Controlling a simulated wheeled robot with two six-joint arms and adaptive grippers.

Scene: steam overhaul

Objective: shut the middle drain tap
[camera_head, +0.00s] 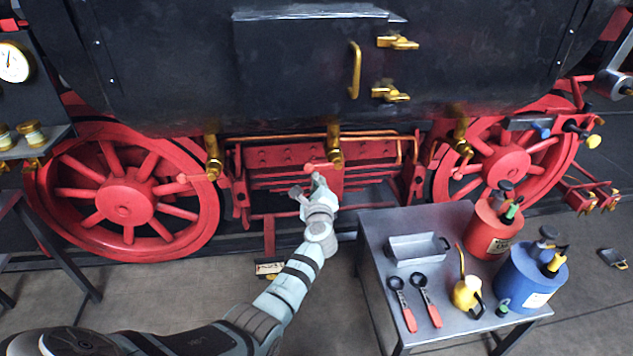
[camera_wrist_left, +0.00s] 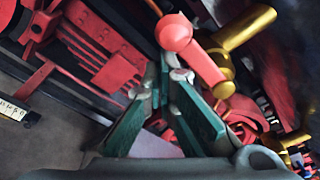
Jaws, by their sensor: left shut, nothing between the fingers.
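The middle drain tap (camera_head: 335,150) is brass and hangs under the black boiler casing. Its red lever (camera_head: 309,167) points left from the tap's lower end, with a round knob at its tip. In the left wrist view the lever (camera_wrist_left: 176,36) crosses just past the fingertips, in front of the brass tap body (camera_wrist_left: 243,32). My left gripper (camera_head: 314,184) is just below the lever, shut and empty. In the wrist view its green fingers (camera_wrist_left: 168,75) meet close to the lever; I cannot tell whether they touch it. My right gripper is out of view.
Similar brass taps stand left (camera_head: 213,160) and right (camera_head: 461,138). Red spoked wheels (camera_head: 125,202) flank the middle. A grey metal table (camera_head: 378,232) at right holds a tray (camera_head: 417,249), two red-handled tools, a yellow oiler (camera_head: 466,292), and red (camera_head: 490,232) and blue cans (camera_head: 527,278).

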